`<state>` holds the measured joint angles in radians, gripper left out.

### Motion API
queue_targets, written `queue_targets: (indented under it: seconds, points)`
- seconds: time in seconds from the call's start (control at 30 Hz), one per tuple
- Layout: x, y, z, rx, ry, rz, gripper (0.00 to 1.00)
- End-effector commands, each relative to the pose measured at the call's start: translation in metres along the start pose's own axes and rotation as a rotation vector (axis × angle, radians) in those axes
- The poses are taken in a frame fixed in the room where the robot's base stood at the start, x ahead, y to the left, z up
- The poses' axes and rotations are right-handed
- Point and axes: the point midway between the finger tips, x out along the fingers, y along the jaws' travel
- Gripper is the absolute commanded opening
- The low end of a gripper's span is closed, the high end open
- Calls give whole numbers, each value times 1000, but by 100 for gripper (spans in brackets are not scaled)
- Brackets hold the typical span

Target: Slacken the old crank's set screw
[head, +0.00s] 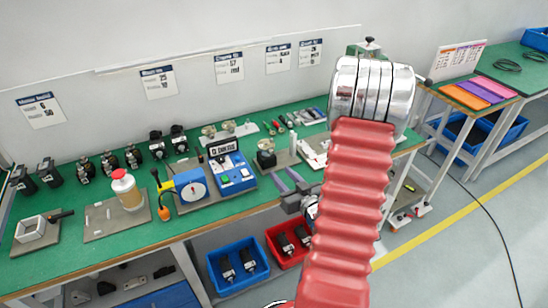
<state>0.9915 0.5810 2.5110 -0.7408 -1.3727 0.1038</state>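I cannot pick out the old crank or its set screw for certain; a screw is too small to see here. On the green bench (130,248), a blue and yellow device with a white round dial (193,190) stands on a grey plate, with a black-handled lever (157,180) at its left. A blue box with a display (230,170) stands to its right. A small dark unit (266,156) sits further right on a plate. My gripper (283,174) is at the bench's front edge, partly hidden behind my red arm. Its two grey fingers look apart, with nothing seen between them.
Several black motor-like units (109,163) line the back of the bench. Blue (237,264) and red (287,243) bins sit below. Coloured trays (480,90) lie on the right bench.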

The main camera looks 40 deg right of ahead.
Motion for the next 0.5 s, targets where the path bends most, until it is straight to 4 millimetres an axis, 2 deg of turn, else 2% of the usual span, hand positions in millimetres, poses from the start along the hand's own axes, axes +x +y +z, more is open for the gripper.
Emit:
queue_targets:
  seconds: [0.03,0.2,0.5]
  points:
    - [-7,6,7,30,24,4,36]
    - [-26,16,12,101,120,6,36]
    - [-34,20,11,130,166,6,36]
